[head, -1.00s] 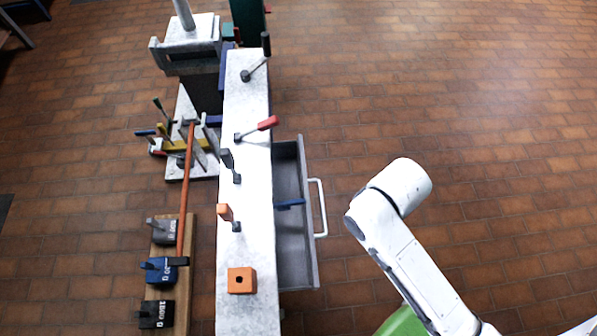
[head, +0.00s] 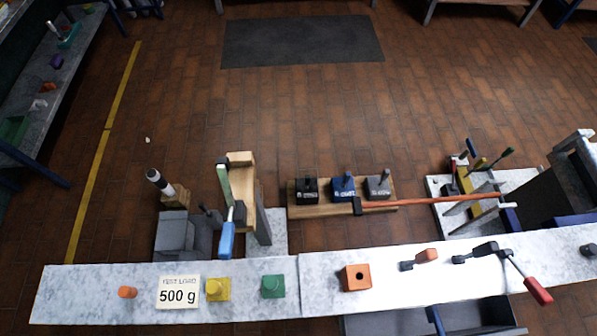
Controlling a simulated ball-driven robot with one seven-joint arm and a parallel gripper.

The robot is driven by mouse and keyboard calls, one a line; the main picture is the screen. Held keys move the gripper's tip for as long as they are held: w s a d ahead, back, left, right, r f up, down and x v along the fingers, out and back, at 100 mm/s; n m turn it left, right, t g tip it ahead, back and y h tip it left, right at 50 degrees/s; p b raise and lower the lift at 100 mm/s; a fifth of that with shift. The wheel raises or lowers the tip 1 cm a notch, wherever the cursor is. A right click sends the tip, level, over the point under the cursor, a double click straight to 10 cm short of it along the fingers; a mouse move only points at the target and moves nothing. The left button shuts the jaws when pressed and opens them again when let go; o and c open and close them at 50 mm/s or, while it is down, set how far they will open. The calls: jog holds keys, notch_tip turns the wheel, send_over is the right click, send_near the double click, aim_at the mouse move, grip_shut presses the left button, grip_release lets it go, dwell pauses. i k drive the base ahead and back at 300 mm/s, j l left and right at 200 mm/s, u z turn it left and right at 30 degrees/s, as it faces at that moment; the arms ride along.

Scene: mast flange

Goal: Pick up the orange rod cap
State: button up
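A small orange cylinder-like piece (head: 127,292), which looks like the orange rod cap, rests on the pale stone bench top (head: 55,295) near its left end. An orange block with a dark round hole (head: 356,277) sits farther right on the same bench and is a different shape. My gripper and arm are not in view, so its state does not show.
A "500 g" sign (head: 178,292), a yellow piece (head: 217,289) and a green piece (head: 272,286) stand right of the orange piece. Toggle clamps (head: 486,249) and an open drawer (head: 465,318) are at the right. Bench space left of the orange piece is bare.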

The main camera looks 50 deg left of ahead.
aim_at(131, 292)
jog(key=k+l+u, duration=0.15)
jog(key=k, duration=0.3)
jog(key=k+l+u, duration=0.15)
jog(key=k+l, duration=0.2)
jog(key=k, duration=0.15)
jog(key=u, duration=1.5)
